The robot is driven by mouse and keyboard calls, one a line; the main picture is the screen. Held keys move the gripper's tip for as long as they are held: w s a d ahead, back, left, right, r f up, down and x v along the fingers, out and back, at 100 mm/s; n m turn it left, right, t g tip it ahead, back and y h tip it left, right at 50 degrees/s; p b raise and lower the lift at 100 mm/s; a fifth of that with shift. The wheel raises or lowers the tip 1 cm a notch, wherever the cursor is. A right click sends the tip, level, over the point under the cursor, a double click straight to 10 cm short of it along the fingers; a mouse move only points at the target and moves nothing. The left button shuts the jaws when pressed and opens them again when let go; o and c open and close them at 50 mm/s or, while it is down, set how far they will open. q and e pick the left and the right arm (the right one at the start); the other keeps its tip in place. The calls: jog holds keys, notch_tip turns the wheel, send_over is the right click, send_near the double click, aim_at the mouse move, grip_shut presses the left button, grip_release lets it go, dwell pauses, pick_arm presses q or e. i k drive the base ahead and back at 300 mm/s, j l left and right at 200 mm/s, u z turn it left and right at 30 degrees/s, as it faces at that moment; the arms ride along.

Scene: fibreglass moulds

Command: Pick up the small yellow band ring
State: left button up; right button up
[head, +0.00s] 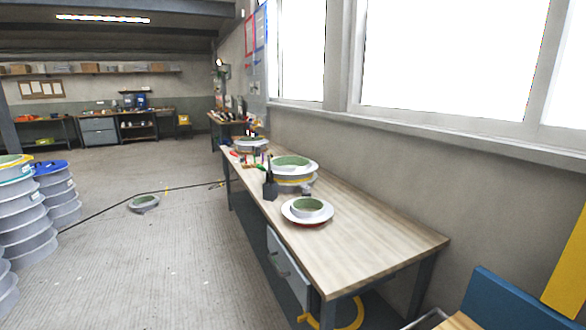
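Neither of my grippers is in view. A white flanged mould ring with a green inside and a yellow band (294,188) around its lower part sits on the long wooden workbench (385,240), next to the wall. A curved yellow piece (350,318) shows low under the near end of the bench, partly cut off by the lower edge. I cannot tell for sure which of these is the small yellow band ring.
A smaller white flanged ring (307,210) stands nearer on the bench, beside a dark holder (270,190). Stacked grey rings (60,195) stand at the left. A ring (144,203) lies on the floor near a dark cable. A blue panel (510,305) is at lower right. Mid-floor is mostly open.

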aim_at(304, 173)
jog(key=i+j+z, duration=0.5)
jog(key=j, duration=0.6)
jog(key=i+j+z, duration=0.3)
jog(key=j+z, duration=0.15)
jog(key=j, duration=0.75)
jog(key=j+z, duration=0.5)
jog(key=j, duration=0.75)
jog(key=k+j+z, duration=0.1)
jog(key=j+z, duration=0.35)
jog(key=j, duration=0.85)
